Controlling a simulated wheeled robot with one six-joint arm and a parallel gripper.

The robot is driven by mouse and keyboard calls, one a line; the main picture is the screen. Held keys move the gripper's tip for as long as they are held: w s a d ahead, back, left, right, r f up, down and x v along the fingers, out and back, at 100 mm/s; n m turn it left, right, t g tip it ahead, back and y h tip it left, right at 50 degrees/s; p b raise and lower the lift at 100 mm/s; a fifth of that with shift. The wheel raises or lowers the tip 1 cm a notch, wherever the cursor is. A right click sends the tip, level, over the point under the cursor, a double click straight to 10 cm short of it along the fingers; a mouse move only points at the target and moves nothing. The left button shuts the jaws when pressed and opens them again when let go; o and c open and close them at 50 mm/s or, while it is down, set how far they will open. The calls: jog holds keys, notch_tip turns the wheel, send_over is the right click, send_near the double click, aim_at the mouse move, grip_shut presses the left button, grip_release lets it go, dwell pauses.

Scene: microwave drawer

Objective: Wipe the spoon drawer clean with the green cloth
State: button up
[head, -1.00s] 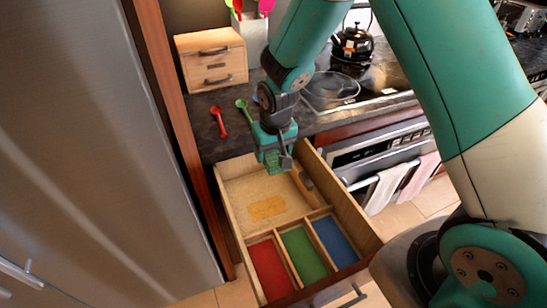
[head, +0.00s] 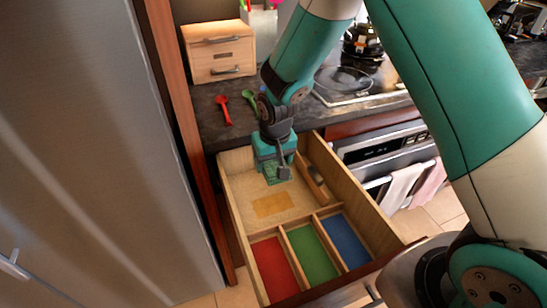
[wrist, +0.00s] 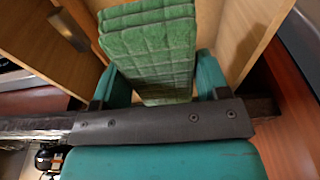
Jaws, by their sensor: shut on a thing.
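The open drawer (head: 236,198) has a large bare wooden section at the back and red, green and blue compartments at the front. A tan stain (head: 274,205) marks the floor of the back section. My gripper (head: 275,172) is over the back of the drawer and shut on the green cloth (wrist: 150,45), which fills the space between the fingers in the wrist view. In the head view the cloth is mostly hidden by the gripper and sits behind the stain, apart from it. I cannot tell whether it touches the drawer floor.
A red spoon (head: 224,110) and a green spoon (head: 250,99) lie on the dark counter behind the drawer. A small wooden chest (head: 218,52) stands behind them. The fridge (head: 90,160) is close at left, the oven (head: 380,148) at right. A small wooden block (head: 314,178) is along the drawer's right side.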

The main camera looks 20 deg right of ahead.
jog(key=b, duration=0.8)
send_near(259, 207)
jog(key=d, duration=0.1)
jog(key=d+f, duration=0.1)
jog(key=d, duration=0.1)
jog(key=w+d, duration=0.1)
jog(key=shift+w+d+f, duration=0.1)
jog(key=shift+d+f, duration=0.05)
jog(key=shift+f, duration=0.25)
jog(key=a+f, duration=0.1)
jog(key=a+f+b, duration=0.1)
jog(key=shift+a+f, duration=0.15)
jog(key=shift+a, duration=0.15)
jog(key=shift+a+f+b, duration=0.5)
jog(key=shift+a+f, duration=0.4)
jog(key=shift+a, duration=0.05)
jog(key=shift+f+b, duration=0.35)
jog(key=shift+f, duration=0.2)
jog(key=shift+d, duration=0.1)
